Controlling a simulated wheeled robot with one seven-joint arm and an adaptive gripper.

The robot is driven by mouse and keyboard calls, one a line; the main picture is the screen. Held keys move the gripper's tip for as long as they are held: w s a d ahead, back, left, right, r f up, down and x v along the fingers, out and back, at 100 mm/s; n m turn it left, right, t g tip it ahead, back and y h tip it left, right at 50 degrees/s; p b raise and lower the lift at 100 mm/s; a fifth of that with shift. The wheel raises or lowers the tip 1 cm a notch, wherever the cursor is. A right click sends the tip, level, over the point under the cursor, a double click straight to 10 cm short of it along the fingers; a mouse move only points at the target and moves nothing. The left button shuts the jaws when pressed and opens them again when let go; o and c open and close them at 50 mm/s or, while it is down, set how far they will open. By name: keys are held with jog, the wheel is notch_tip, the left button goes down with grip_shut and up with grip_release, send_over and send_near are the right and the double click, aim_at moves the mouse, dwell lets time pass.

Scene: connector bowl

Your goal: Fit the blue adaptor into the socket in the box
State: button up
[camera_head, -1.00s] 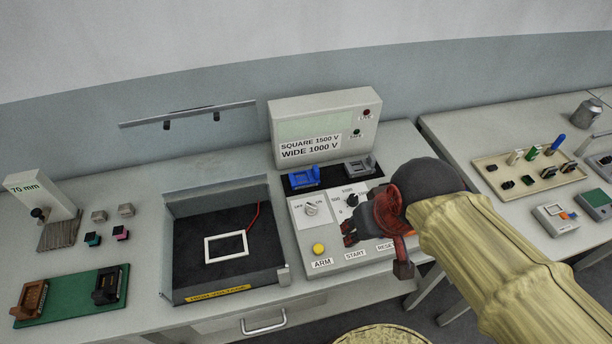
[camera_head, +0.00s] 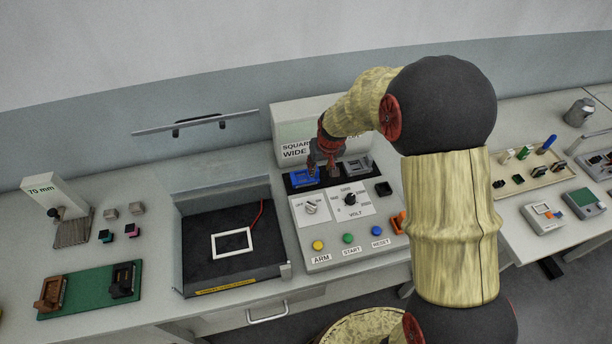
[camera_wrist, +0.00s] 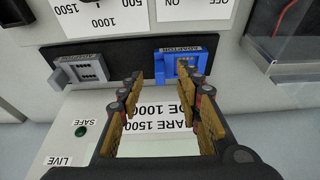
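The blue adaptor (camera_head: 302,179) sits in the black strip at the back of the control panel, left of a grey adaptor (camera_head: 358,166). In the wrist view the blue adaptor (camera_wrist: 172,62) lies just beyond my fingertips, nearer the right finger, and the grey adaptor (camera_wrist: 82,70) is at left. My gripper (camera_head: 324,172) is above the strip, between the two adaptors in the head view. Its fingers (camera_wrist: 160,85) are apart with nothing between them. The open box (camera_head: 190,272) stands left of the panel, with a white square outline on its dark floor. I cannot make out a socket there.
The control panel (camera_head: 337,240) has a dial, a switch and coloured buttons. A labelled display unit (camera_head: 290,128) rises behind the adaptors. A green board (camera_head: 88,297) and small blocks lie at left. A tray (camera_head: 520,182) stands on the right table.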

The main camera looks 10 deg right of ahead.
aim_at(305, 175)
jog(key=shift+t, duration=0.4)
jog(key=w+f, duration=0.1)
jog(key=f, duration=0.1)
jog(key=w+f+b, duration=0.1)
jog(key=w+f, duration=0.2)
jog(key=f, duration=0.1)
jog(key=shift+w, duration=0.35)
jog(key=shift+c, duration=0.6)
jog(key=c, duration=0.7)
grip_shut()
